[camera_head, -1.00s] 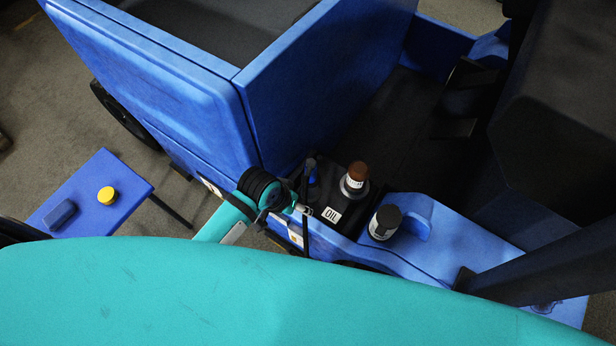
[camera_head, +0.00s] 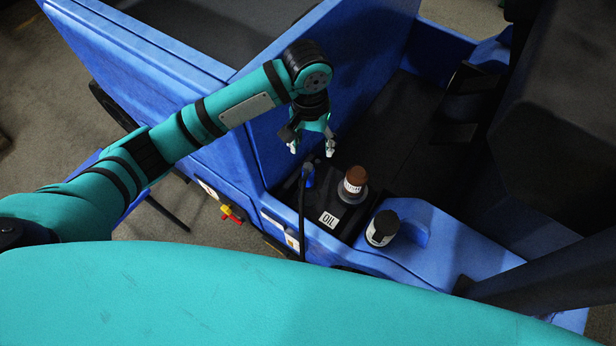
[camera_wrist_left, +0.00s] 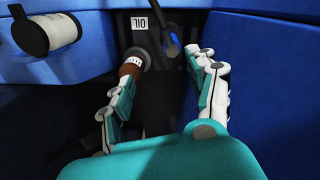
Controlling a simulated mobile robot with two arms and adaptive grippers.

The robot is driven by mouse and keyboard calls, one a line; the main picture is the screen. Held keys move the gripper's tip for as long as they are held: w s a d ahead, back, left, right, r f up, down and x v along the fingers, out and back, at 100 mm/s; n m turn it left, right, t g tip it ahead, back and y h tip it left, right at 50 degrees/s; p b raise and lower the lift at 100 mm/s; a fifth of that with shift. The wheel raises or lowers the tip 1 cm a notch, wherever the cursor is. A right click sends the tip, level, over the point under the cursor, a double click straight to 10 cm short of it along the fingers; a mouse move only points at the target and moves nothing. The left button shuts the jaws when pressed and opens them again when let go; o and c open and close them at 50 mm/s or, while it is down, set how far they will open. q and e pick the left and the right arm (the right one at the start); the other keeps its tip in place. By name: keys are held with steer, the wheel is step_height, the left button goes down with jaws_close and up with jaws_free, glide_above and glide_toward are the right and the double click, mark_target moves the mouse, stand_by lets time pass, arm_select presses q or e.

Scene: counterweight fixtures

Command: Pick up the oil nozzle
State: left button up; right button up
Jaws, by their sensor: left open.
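The oil nozzle (camera_head: 308,176), black with a blue part, stands upright at the near left of the black panel with the white OIL label (camera_head: 329,219). A dark hose runs down from it. In the left wrist view the nozzle (camera_wrist_left: 172,46) shows near the top middle, beside the OIL label. My left gripper (camera_head: 312,147) is open and empty, pointing down just behind the nozzle and apart from it. In the left wrist view its fingers (camera_wrist_left: 165,88) are spread, with the nozzle beyond them. My right gripper is not in view.
A brown-capped container (camera_head: 353,185) stands on the black panel right of the nozzle. A dark-capped white canister (camera_head: 382,228) sits on the blue ledge. A tall blue wall (camera_head: 345,75) rises behind my left gripper. A red and yellow part (camera_head: 231,213) is on the vehicle's side.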

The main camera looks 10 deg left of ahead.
mark_target(308, 169)
arm_select(q)
steer(key=shift+n+y, duration=0.3)
steer(key=f, duration=0.5)
steer(key=a+f+b, duration=0.1)
steer(key=f, duration=0.5)
steer(key=w+f, duration=0.1)
steer(key=f, duration=0.4)
steer(key=shift+w+a+f, duration=0.1)
steer(key=shift+a+f, duration=0.05)
jaws_close()
